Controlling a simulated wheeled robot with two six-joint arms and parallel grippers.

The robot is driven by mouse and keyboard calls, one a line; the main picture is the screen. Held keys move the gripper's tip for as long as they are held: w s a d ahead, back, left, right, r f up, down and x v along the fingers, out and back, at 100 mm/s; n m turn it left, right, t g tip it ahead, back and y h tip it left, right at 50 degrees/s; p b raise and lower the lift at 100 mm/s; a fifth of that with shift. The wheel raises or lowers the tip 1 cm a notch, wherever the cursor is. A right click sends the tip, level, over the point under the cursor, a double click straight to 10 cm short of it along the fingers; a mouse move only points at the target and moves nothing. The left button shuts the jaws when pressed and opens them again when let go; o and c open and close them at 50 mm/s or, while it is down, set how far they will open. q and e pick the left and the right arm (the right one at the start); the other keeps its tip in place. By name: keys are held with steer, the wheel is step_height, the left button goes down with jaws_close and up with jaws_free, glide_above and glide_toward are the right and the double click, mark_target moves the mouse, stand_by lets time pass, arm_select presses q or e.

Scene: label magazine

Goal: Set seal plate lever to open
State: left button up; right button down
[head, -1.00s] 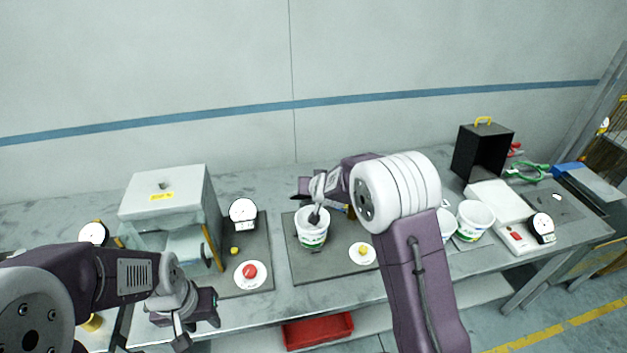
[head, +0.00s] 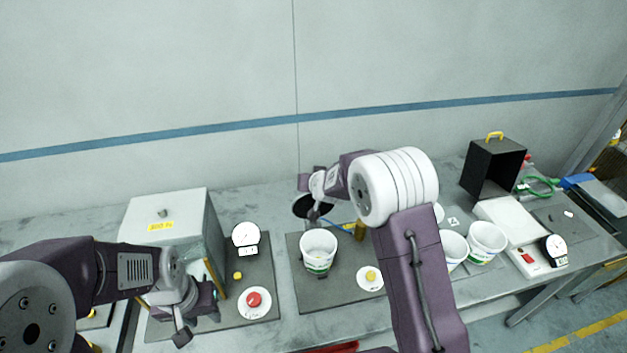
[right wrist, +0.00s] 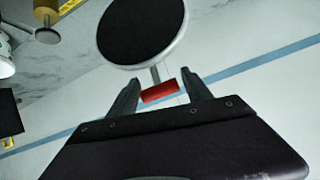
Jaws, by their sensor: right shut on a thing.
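The seal plate lever shows in the right wrist view as a red grip (right wrist: 160,92) on a short grey stem. The stem joins a round black plate (right wrist: 142,30) with a grey rim. The red grip is not clear there. My left gripper (head: 198,325) looks open and empty in front of the grey box.
The grey box (head: 160,220) stands at left, beside a dial (head: 245,235) and a red button (head: 254,299). A yellow button (head: 370,278) is right of the tub. More white tubs (head: 487,240) and a black box (head: 492,168) are at right.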

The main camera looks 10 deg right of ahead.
steer(key=shift+s+f, duration=0.1)
steer(key=shift+f, duration=0.15)
steer(key=c, duration=0.8)
jaws_free()
steer(key=o, duration=0.3)
steer(key=shift+w+f, duration=0.1)
steer(key=shift+w, duration=0.3)
steer(key=v, duration=0.9)
